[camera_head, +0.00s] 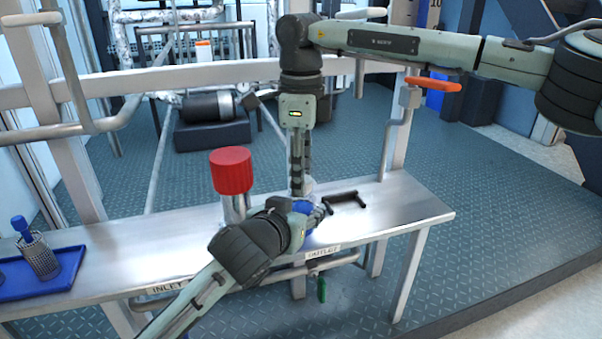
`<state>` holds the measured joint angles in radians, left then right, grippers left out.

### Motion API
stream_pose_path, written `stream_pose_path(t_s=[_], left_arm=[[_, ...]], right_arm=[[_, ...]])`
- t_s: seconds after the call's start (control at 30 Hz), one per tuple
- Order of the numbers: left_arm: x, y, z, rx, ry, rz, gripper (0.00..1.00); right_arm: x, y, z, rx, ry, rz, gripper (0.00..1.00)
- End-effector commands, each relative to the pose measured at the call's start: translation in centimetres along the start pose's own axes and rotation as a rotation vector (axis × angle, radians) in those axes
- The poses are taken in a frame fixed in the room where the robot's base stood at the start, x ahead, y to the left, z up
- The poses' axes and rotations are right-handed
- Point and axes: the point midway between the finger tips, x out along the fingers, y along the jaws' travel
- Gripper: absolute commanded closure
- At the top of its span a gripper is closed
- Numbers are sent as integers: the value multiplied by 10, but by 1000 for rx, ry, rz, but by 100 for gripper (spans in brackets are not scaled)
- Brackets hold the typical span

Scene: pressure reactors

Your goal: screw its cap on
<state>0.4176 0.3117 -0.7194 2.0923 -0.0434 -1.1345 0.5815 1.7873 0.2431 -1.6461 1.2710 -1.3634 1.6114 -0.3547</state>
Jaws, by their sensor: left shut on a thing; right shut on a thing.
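My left gripper (316,214) reaches in low over the steel bench and is shut on a blue object (304,208), mostly hidden by the fingers. My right gripper (302,178) points straight down from above, its fingers close together just over the blue object. A pale, translucent piece (308,186) shows at the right fingertips; it may be the cap or part of the vessel, I cannot tell. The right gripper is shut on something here. Whether cap and vessel touch is hidden by the grippers.
A red-topped metal cylinder (231,172) stands on the bench (400,205) just left of the grippers. A black handle (345,199) lies close on the right. A blue tray (60,282) with a mesh holder (40,258) is at far left. An orange-handled valve (433,85) rises behind.

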Motion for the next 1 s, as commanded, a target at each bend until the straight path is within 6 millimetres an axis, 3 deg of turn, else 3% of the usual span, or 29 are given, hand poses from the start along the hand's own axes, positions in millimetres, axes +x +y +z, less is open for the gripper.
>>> stream_pose_path(t_s=[0.1, 0.27, 0.3, 0.47, 0.8, 1.0], left_arm=[[0, 0, 0, 0, -1, 0, 100], [0, 0, 0, 0, -1, 0, 100], [0, 0, 0, 0, -1, 0, 100], [0, 0, 0, 0, -1, 0, 100], [0, 0, 0, 0, -1, -1, 100], [0, 0, 0, 0, -1, -1, 100]], right_arm=[[0, 0, 0, 203, 0, 2, 99], [0, 0, 0, 201, 0, 1, 99], [0, 0, 0, 200, 0, 1, 60], [0, 0, 0, 199, 0, 1, 40], [-3, 0, 0, 198, -1, -1, 40], [-32, 0, 1, 197, -3, -3, 40]])
